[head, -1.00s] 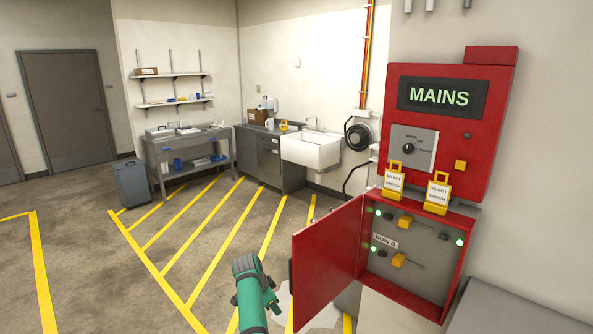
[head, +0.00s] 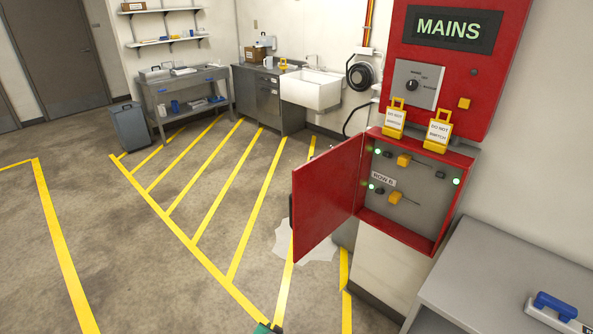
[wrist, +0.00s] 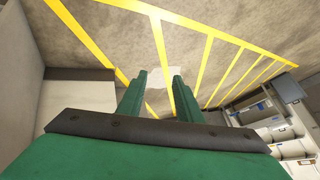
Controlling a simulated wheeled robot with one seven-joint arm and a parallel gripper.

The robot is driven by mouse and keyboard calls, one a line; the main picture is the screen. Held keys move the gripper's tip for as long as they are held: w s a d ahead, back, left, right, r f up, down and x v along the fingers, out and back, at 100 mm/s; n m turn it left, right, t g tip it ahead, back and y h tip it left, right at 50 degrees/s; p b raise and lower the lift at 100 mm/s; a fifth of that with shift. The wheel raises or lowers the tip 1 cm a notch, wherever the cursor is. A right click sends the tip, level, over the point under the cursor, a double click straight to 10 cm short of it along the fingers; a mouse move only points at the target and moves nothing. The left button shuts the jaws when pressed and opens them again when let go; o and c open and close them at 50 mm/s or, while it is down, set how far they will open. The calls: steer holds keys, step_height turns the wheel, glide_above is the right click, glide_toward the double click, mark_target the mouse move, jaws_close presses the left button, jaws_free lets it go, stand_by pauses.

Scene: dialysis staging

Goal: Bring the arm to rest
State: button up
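My gripper (wrist: 158,78) is green and shows in the wrist view with its two fingers apart. Nothing is between them but the view of the floor behind. In the head view only a small green part of my arm (head: 264,328) shows at the bottom edge; the rest is out of frame. The red mains cabinet (head: 450,65) is on the right, with the red door (head: 325,195) of its lower box standing open. My arm shows apart from the door, below and left of it.
Two yellow tags (head: 395,118) (head: 438,130) hang above the open box. A pale puddle (head: 310,243) lies on the floor by the door. The striped floor to the left is clear.

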steer(key=s+d+r+n+t, duration=0.2)
steer(key=s+r, duration=0.1)
steer(key=s, duration=1.1)
steer(key=s+d+r+n+t, duration=0.1)
steer(key=s+d+r+t, duration=0.15)
steer(key=s, duration=1.15)
steer(key=s+d+r+n+t, duration=0.1)
steer(key=s+d+r, duration=0.1)
steer(key=s+r, duration=0.7)
steer(key=s+d+r+n+t, duration=0.1)
steer(key=s+r, duration=0.7)
steer(key=r, duration=0.9)
steer(key=shift+s+d+n+t, duration=0.35)
steer(key=shift+n+t, duration=0.15)
steer(key=shift+t, duration=0.05)
steer(key=shift+r, duration=0.1)
